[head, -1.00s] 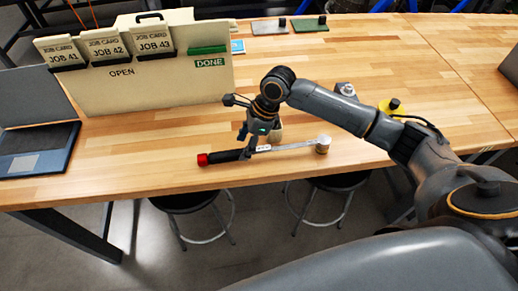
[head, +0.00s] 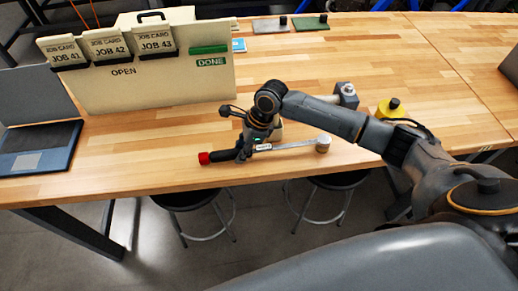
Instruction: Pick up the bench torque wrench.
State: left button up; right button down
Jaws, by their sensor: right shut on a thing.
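The bench torque wrench (head: 296,145) shows in the head view near the front edge of the wooden bench. It has a red end cap (head: 204,158) at the left, a black grip and a silver shaft running right to a round head (head: 323,144). My right gripper (head: 244,151) is shut on the wrench at its black grip, coming from above and behind. The fingers partly hide the grip. I cannot tell whether the wrench touches the bench. My left gripper is not in view.
A job card board (head: 150,75) stands at the back left, beside a laptop (head: 40,148). Two stools (head: 340,182) are under the front edge. The bench's right side is mostly clear.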

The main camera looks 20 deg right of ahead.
jog(key=shift+w+r, duration=0.1)
jog(key=shift+r, duration=0.1)
jog(key=shift+r+b, duration=0.35)
jog(key=shift+r, duration=0.2)
jog(key=s+a+r+b, duration=0.1)
jog(key=s+a+r, duration=0.8)
jog(key=s+r, duration=0.1)
jog(key=shift+s+a+r, duration=0.15)
jog(key=shift+s+r, duration=0.2)
jog(key=shift+r, duration=0.5)
